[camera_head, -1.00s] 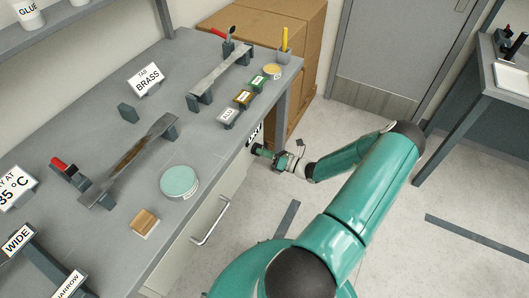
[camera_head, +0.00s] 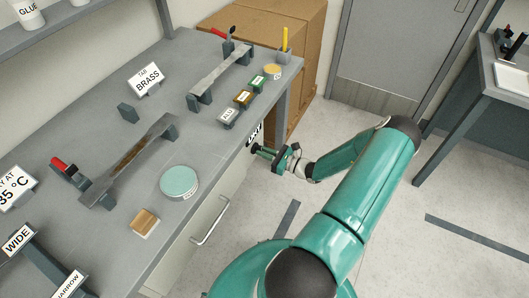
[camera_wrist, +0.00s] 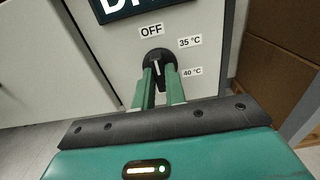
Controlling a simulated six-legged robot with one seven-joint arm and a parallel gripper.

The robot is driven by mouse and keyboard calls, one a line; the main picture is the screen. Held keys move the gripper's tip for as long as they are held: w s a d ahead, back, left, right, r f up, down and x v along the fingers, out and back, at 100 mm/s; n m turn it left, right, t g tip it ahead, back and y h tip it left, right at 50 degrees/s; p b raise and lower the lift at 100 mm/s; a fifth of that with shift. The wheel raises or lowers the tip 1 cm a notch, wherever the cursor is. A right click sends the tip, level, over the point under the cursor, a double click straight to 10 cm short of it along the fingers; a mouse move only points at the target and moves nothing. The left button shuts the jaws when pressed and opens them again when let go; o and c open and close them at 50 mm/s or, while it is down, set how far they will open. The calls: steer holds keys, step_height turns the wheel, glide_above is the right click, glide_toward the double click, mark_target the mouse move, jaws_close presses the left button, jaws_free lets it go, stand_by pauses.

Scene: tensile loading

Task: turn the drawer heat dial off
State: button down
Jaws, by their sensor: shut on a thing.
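The heat dial (camera_wrist: 155,57) is a round black knob with a white mark on the pale drawer-unit front. In the wrist view the OFF label (camera_wrist: 151,30) is above it, the 35 °C label (camera_wrist: 190,42) at upper right and the 40 °C label (camera_wrist: 192,71) at right. The white mark stands nearly upright, roughly in line with OFF. My gripper (camera_wrist: 159,76) has its two green fingers on either side of the knob's grip, shut on it, hiding its lower part. In the head view my gripper (camera_head: 260,151) is at the bench front; the dial is hidden there.
A dark sign (camera_wrist: 140,5) is just above the dial. A drawer handle (camera_head: 211,221) sticks out nearer on the bench front. The bench top (camera_head: 205,135) holds labelled blocks, a teal round dish (camera_head: 179,182) and metal strips.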

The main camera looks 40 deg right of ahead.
stand_by(0.4)
steer(key=c, duration=1.4)
jaws_free()
steer(key=shift+c, duration=0.2)
steer(key=shift+s, duration=0.15)
steer(key=v, duration=1.3)
steer(key=shift+s, duration=0.3)
steer(key=shift+d, duration=0.1)
